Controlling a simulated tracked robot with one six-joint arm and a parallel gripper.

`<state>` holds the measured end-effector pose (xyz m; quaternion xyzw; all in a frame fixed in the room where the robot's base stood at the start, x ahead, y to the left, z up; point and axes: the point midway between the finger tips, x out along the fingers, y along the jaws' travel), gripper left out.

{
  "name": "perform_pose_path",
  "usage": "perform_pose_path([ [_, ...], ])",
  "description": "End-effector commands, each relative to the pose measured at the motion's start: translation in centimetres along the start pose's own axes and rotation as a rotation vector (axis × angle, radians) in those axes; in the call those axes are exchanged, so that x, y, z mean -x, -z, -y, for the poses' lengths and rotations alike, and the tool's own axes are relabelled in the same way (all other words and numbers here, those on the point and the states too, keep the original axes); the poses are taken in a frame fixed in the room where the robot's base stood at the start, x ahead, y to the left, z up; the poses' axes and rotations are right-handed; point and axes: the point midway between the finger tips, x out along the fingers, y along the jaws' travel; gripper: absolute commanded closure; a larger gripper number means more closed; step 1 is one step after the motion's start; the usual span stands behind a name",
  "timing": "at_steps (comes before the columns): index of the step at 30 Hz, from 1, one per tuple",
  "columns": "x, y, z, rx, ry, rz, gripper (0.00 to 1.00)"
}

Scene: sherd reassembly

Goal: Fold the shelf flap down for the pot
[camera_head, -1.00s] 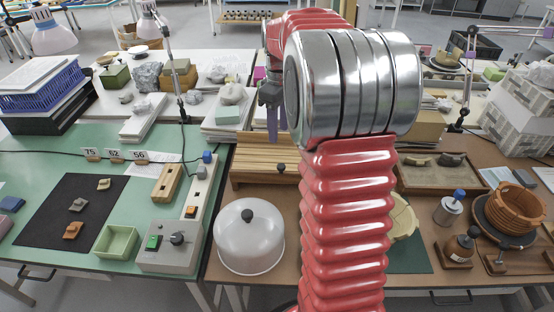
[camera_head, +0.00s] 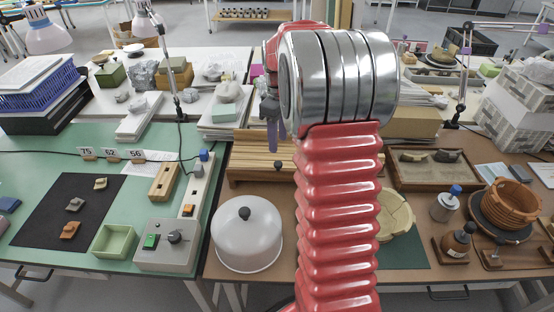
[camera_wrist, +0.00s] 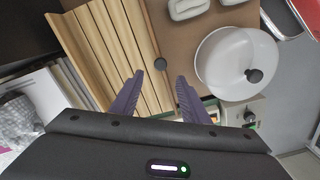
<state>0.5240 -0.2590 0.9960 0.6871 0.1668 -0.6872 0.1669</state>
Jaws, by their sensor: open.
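The shelf flap seems to be the slatted wooden panel (camera_head: 250,158) at the back of the brown table, with a small dark knob (camera_head: 278,165) near its front edge. In the wrist view the slats (camera_wrist: 100,50) run at a slant, and the knob (camera_wrist: 160,63) shows just beyond and between my fingertips. My gripper (camera_wrist: 160,78) is open with purple fingers and nothing between them. A brown banded pot (camera_head: 515,203) stands on a dark round stand at the right.
A white dome with a black knob (camera_head: 247,240) stands in front of the panel. A control box (camera_head: 166,246) is left of it.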

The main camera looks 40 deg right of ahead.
Motion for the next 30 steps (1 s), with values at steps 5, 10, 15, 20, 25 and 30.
perform_pose_path([
  [5, -2.9, -0.1, 0.1, 0.000, 0.002, 0.002, 0.58],
  [10, -5.5, -0.1, 0.1, -0.001, 0.003, 0.002, 0.58],
  [15, -7.7, -0.1, 0.0, -0.001, 0.002, 0.001, 0.58],
  [20, -8.8, -0.1, 0.0, -0.001, 0.001, 0.001, 0.58],
  [25, -9.0, -0.1, 0.0, -0.001, 0.001, 0.000, 0.58],
  [30, -8.9, -0.1, 0.0, -0.001, 0.000, 0.000, 0.61],
])
